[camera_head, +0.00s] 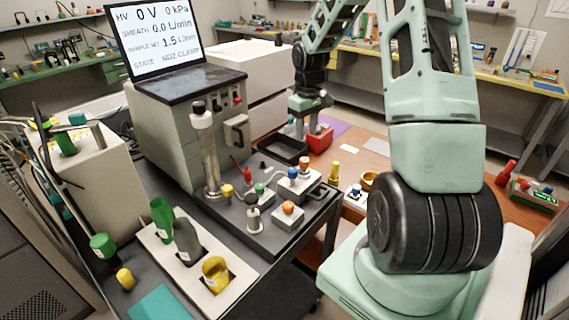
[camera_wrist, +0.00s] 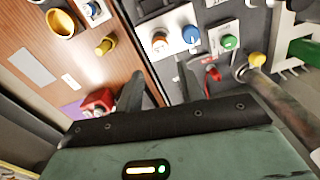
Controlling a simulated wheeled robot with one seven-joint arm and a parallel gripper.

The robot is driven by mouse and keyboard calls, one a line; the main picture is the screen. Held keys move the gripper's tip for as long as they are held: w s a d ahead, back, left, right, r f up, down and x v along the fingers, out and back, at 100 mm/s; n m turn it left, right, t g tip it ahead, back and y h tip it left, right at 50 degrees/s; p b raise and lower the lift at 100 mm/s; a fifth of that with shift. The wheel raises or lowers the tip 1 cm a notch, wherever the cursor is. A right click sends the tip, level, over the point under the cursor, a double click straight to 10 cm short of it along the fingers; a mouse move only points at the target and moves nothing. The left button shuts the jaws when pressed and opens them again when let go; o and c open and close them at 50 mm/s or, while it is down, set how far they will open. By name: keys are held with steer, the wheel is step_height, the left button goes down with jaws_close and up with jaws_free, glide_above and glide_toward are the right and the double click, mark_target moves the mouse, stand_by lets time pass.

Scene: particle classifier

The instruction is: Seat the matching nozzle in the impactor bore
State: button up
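My gripper (camera_head: 299,132) hangs over the bench between the black tray and the red block. In the wrist view its two dark fingers (camera_wrist: 160,88) are apart, with nothing seen between them. A small brass piece (camera_head: 334,171) stands on the wooden top; it also shows in the wrist view (camera_wrist: 105,46). A gold ring-shaped cup (camera_head: 370,180) lies to its right, also in the wrist view (camera_wrist: 62,23). I cannot tell which piece is the matching nozzle, and no bore opening shows clearly.
The instrument's screen (camera_head: 157,38) reads "NOZ CLAMP". A black tray (camera_head: 283,150) and red block (camera_head: 319,139) lie near my gripper. Knobbed valve blocks (camera_head: 288,214) crowd the dark platform. A white rack (camera_head: 172,262) holds green, grey and yellow cups at front left.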

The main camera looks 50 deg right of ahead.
steer(key=s+a+r+n, duration=0.1)
steer(key=a+r+n, duration=0.15)
steer(key=a, duration=1.05)
steer(key=a+r+n, duration=0.2)
steer(key=a+r, duration=0.1)
steer(key=a, duration=1)
steer(key=s+a+r+n, duration=0.1)
steer(key=s+a+n, duration=0.3)
steer(key=s+a, duration=1.4)
steer(key=s, duration=0.3)
steer(key=shift+s+r+y, duration=0.3)
steer(key=shift+s+r, duration=0.05)
steer(key=shift+r, duration=0.05)
steer(key=shift+a, duration=0.1)
steer(key=shift+f+b, duration=0.45)
